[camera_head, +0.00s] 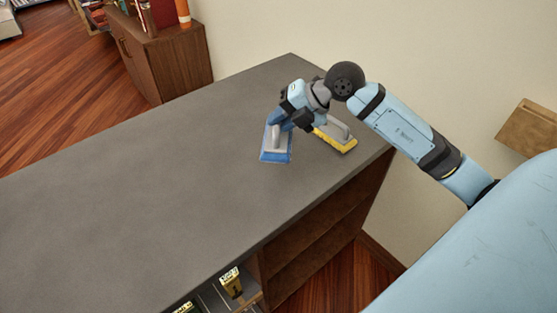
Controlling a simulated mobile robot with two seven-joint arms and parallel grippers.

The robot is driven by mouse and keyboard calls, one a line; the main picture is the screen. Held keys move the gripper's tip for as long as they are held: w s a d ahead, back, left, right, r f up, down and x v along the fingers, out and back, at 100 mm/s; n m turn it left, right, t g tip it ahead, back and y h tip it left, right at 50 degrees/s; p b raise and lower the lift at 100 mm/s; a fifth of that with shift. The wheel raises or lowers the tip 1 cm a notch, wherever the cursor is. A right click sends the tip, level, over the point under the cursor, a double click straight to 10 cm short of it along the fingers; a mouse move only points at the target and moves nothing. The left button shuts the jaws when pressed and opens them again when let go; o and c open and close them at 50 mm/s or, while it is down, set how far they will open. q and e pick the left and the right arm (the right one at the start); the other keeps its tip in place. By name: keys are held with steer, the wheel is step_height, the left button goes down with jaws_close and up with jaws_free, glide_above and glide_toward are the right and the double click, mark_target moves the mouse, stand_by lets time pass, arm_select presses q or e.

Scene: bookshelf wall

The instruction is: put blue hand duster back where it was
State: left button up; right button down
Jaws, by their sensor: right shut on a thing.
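The blue hand duster (276,150) is at the far right part of the grey tabletop (150,190), its flat blue base lying on or just above the surface; I cannot tell which. My right gripper (290,121) is shut on the blue hand duster, over its far end, and hides part of it. A yellow hand duster with a grey handle (337,137) lies just to the right of it, partly hidden by my gripper. My left gripper is not in view.
Open wooden shelves (320,235) lie below the table's near edge, with a gold-and-black item (231,283) inside. A wooden cabinet (165,60) stands at the back left. A wooden box (528,128) is at the right wall. The tabletop's left and middle are clear.

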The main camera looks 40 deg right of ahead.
steer(key=shift+f, duration=6.2)
steer(key=c, duration=1.1)
jaws_free()
steer(key=v, duration=1.2)
